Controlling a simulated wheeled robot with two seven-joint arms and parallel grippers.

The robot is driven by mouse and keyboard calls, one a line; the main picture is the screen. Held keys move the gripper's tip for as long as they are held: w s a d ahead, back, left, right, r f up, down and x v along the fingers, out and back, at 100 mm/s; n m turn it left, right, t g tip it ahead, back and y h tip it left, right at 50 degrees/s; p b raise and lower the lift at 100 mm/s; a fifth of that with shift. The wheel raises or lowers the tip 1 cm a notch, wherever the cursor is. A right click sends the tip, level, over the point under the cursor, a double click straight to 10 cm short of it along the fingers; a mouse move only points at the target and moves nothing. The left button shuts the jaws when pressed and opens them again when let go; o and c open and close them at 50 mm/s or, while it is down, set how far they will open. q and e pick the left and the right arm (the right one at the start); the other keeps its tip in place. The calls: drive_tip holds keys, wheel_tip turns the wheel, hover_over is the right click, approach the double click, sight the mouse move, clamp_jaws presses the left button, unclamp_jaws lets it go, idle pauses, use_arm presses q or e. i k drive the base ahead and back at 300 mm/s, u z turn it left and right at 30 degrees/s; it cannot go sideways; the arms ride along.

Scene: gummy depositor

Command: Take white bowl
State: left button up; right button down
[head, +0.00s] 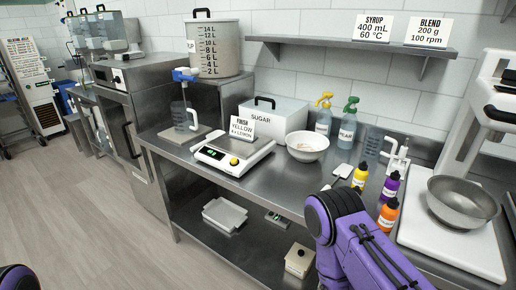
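The white bowl (307,152) stands upright on the steel worktop, right of the kitchen scale and in front of the sugar box. A little light-coloured content shows inside it. Nothing of mine touches the bowl. A purple link of my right arm rises at the bottom right, nearer the camera than the bowl. A small piece of my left arm shows in the bottom left corner.
A metal bowl (462,207) sits on a white machine at right. Worktop (285,185) in front of the bowl is clear.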

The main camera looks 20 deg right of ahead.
sight(305, 146)
drive_tip(key=u, duration=1.2)
drive_tip(key=i, duration=0.8)
drive_tip(key=z, duration=3.05)
